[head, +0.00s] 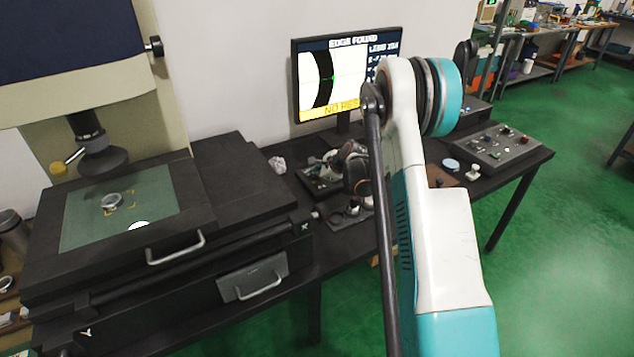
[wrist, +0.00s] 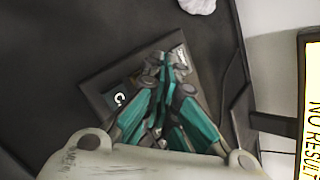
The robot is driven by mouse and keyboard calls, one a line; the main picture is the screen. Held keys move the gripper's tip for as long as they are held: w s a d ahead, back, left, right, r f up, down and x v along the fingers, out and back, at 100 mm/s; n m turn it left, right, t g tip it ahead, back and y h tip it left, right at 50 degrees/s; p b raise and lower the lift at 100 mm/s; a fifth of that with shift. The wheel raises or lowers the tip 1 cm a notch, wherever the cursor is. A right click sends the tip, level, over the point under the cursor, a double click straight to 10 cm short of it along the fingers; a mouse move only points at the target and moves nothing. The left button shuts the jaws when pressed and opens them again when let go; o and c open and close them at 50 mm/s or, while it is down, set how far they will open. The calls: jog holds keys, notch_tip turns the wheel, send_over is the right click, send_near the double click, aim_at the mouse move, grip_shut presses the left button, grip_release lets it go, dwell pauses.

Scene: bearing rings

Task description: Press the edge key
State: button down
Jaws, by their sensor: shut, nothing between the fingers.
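A small dark key panel (head: 317,182) lies on the dark bench below the monitor, and it also shows in the wrist view (wrist: 95,88). One key with a pale "C" mark (wrist: 119,98) shows on it. My gripper (wrist: 166,62) is shut and empty, with its fingertips over the far part of the panel. In the head view my gripper (head: 335,160) is over the panel, partly behind my arm. I cannot tell whether the fingertips touch a key. The edge key cannot be made out; my fingers hide part of the panel.
The monitor (head: 328,82) reads "EDGE FOUND" and "NO RES...", with a green mark on a black arc. A measuring machine with a ring (head: 112,202) on its stage (head: 165,192) stands left. A control box (head: 495,145) is right. A crumpled white piece (wrist: 198,5) lies beyond the panel.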

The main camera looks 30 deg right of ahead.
aim_at(315, 182)
dwell(0.6)
jog(key=shift+r+p, duration=0.3)
jog(key=shift+r, duration=0.35)
jog(key=shift+r, duration=0.1)
jog(key=shift+r+p, duration=1.25)
jog(key=shift+r, duration=1.2)
